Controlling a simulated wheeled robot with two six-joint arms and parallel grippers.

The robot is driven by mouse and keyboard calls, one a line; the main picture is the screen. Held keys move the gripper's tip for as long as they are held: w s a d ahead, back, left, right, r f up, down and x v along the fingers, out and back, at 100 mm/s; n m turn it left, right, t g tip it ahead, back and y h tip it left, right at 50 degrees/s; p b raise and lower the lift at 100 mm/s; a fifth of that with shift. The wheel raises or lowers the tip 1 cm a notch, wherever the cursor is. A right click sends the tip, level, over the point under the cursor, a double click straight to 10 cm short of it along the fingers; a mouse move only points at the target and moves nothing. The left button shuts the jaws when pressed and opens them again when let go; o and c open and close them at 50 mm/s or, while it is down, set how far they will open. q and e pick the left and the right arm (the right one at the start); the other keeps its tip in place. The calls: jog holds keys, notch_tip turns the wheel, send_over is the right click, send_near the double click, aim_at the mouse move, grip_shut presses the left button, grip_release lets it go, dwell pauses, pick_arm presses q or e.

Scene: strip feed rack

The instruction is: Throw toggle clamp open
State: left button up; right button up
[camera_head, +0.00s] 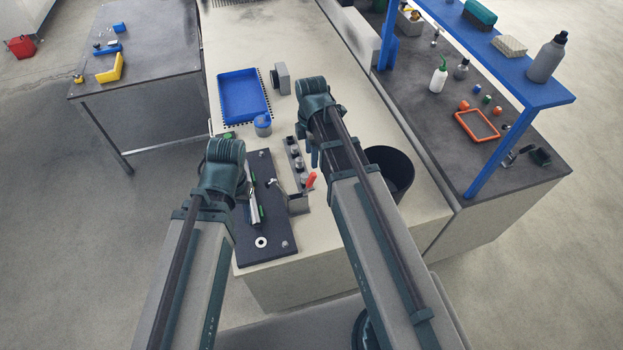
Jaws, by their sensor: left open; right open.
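A toggle clamp with a red-tipped handle (310,181) stands at the right edge of a dark fixture plate (270,235) on the bench. Its grey metal body (296,202) is small in view, and I cannot tell its exact lever position. My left gripper (240,188) is open over the left side of the plate, mostly hidden under my wrist. My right gripper (311,154) is open, above and behind the red handle and apart from it, partly hidden by my arm. A metal strip piece (252,205) with green parts lies on the plate.
A blue tray (243,97) and a blue round container (263,125) are behind the plate. A row of small cylinders (296,158) stands beside it. A black bin (391,172) is right of my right arm. A blue-shelved bench (500,60) stands further right.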

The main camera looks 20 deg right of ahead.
aim_at(311, 175)
notch_tip(311, 175, down, 11)
jog(key=b, duration=1)
jog(key=shift+r, duration=0.1)
grip_shut()
dwell(0.8)
